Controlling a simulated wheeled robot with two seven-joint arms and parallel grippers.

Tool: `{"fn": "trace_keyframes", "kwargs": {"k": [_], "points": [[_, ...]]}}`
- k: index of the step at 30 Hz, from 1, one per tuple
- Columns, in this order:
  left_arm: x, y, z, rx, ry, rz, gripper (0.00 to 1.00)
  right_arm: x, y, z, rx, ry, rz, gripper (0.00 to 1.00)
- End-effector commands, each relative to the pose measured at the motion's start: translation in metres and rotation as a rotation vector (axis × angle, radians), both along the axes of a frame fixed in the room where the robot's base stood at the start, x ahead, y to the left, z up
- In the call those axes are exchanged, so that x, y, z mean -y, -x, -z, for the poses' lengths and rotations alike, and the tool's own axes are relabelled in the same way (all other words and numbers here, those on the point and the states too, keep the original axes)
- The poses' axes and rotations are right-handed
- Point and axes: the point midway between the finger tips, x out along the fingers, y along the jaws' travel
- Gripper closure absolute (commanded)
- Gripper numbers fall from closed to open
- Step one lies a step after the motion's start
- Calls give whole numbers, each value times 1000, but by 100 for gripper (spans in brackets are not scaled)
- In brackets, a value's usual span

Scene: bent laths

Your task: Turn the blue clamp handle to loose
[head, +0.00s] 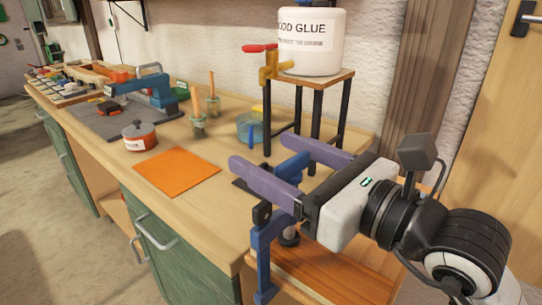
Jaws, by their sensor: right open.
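A blue clamp (268,252) stands at the bench's front right corner, its frame hanging past the edge beside a wooden board. A blue bar (291,166), perhaps its handle, shows between the fingers of my right gripper (260,154). The gripper is open, its two purple fingers spread above the clamp and pointing left. I cannot tell whether a finger touches the bar. The near finger and gripper body hide much of the clamp. My left gripper is out of view.
A white glue tub (312,50) with a red-handled tap sits on a stand (347,100) just behind the gripper. An orange sheet (176,174), a lidded pot (139,136) and a blue-green jar (247,128) lie left. The bench front by the sheet is clear.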

Motion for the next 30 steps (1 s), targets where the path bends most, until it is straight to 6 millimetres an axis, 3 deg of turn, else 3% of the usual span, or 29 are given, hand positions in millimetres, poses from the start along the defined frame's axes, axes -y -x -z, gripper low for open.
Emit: {"fn": "trace_keyframes", "kwargs": {"k": [11, 14, 19, 30], "points": [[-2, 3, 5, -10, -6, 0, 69, -7, -5, 0, 1, 0, -1, 31], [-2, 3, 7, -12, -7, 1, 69, -7, -5, 0, 1, 0, -1, 43], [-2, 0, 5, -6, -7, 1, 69, -6, -5, 0, 1, 0, -1, 72], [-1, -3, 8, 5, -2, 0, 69, -7, -4, 2, 2, 2, -54, 73]]}}
